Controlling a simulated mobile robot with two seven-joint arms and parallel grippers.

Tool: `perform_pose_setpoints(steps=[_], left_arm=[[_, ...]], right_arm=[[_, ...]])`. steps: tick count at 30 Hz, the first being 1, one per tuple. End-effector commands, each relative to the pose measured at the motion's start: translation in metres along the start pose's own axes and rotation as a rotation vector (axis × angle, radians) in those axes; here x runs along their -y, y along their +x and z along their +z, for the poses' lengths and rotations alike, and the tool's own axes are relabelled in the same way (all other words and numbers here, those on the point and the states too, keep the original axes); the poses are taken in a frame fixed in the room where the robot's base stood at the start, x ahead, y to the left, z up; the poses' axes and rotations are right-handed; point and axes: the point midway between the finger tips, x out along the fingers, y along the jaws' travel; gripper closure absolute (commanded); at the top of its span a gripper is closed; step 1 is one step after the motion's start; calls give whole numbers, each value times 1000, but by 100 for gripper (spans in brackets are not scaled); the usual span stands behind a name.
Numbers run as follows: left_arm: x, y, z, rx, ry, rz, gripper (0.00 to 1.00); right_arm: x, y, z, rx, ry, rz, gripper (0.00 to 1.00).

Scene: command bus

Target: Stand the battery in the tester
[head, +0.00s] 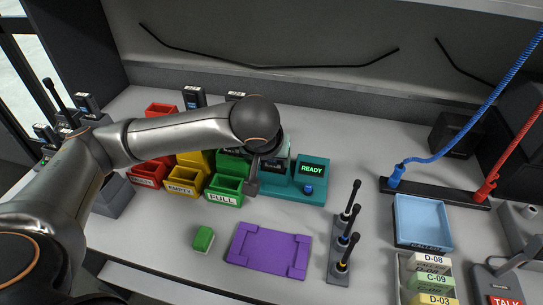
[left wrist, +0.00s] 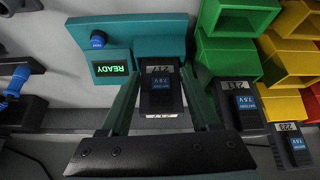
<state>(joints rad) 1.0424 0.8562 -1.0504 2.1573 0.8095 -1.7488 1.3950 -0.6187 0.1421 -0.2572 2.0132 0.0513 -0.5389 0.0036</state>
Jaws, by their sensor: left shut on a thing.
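The teal tester (head: 290,192) stands mid-table, with a lit screen reading READY and a blue knob. It also shows at the top of the left wrist view (left wrist: 150,28). My left gripper (head: 265,172) is at the tester's left part. In the left wrist view my left gripper (left wrist: 162,98) is shut on a dark battery (left wrist: 160,92) with a blue label, which lies between its fingers against the tester's teal edge. I cannot tell whether the battery's base is seated in the tester. In the head view my arm mostly hides the battery. My right gripper is not in view.
Green bin FULL (head: 224,190), yellow bin EMPTY (head: 184,184) and red bins (head: 147,173) crowd the left. Other batteries (left wrist: 243,105) stand near the bins. A purple mat (head: 268,250), green block (head: 203,239), antenna stand (head: 342,262) and blue tray (head: 421,222) lie in front and right.

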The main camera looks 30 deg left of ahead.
Motion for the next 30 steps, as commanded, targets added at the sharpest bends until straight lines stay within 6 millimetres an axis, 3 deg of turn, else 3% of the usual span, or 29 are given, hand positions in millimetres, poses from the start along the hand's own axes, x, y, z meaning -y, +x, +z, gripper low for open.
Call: perform_pose_setpoints(steps=[25, 26, 30], left_arm=[[0, 4, 2, -1, -1, 0, 100], [0, 4, 2, -1, -1, 0, 36], [0, 4, 2, -1, 0, 0, 20]], right_arm=[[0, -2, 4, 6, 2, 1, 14], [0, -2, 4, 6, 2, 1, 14], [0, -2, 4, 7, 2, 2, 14]])
